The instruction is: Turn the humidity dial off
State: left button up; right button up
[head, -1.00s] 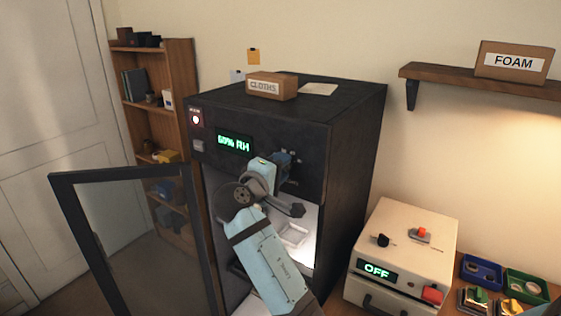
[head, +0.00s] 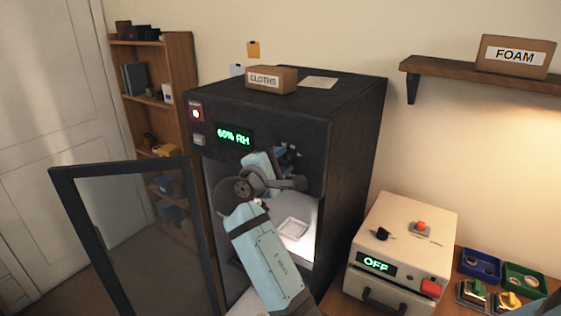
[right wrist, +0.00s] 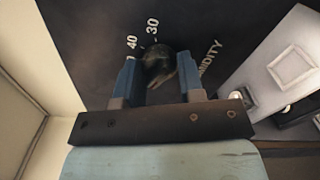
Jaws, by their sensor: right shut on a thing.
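The humidity dial (right wrist: 158,66) is a dark round knob on the black cabinet front, with "40", "30" and part of "HUMIDITY" printed around it in the right wrist view. My right gripper (right wrist: 157,78) has its two blue fingers on either side of the dial, shut on it. In the head view my right gripper (head: 287,158) is at the upper front of the dark cabinet (head: 350,150), and my wrist hides most of the dial. The green display (head: 234,137) on the cabinet reads 60% RH.
The cabinet's glass door (head: 135,235) stands open at the left. A white tray (head: 292,228) lies inside the lit cabinet. A box marked CLOTHS (head: 272,79) sits on top. A cream device (head: 405,235) reading OFF stands at the right.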

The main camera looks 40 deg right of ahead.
dwell(0.3)
jog(key=o, duration=0.9)
